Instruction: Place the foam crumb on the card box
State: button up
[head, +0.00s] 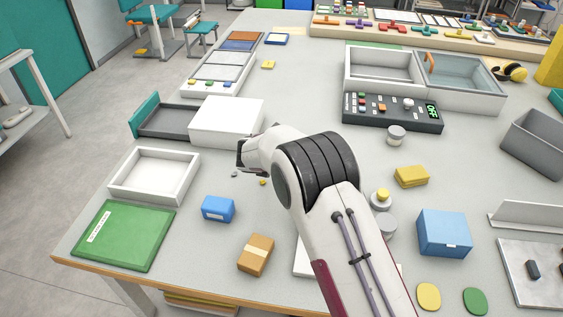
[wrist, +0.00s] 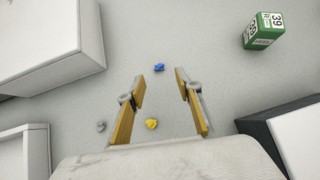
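Small crumbs lie on the grey table; I cannot tell for certain which is foam. A yellow crumb (wrist: 151,124) shows low between my fingers, a blue crumb (wrist: 159,67) just past the fingertips, and a grey crumb (wrist: 101,126) left of the fingers. The yellow crumb (head: 262,182) and grey crumb (head: 234,174) also show in the head view; the blue one is hidden there. My gripper (wrist: 159,80) is open and empty above them, pointing down. A brown carton with a pale tape band (head: 256,254), likely the card box, stands at the front of the table.
A white box (head: 227,122) stands behind my gripper, and a white tray (head: 155,176) is to its left. A blue box (head: 218,209) stands in front. In the wrist view, a green block (wrist: 264,30) and a dark-sided box (wrist: 265,138) are to the right.

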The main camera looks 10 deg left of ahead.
jog(key=shift+w+f, duration=0.1)
dwell(0.3)
jog(key=shift+x, duration=1.4)
jog(key=shift+w+f, duration=0.3)
jog(key=shift+w, duration=0.2)
jog(key=shift+w+f, duration=0.25)
jog(key=shift+w, duration=0.25)
jog(key=c, duration=0.8)
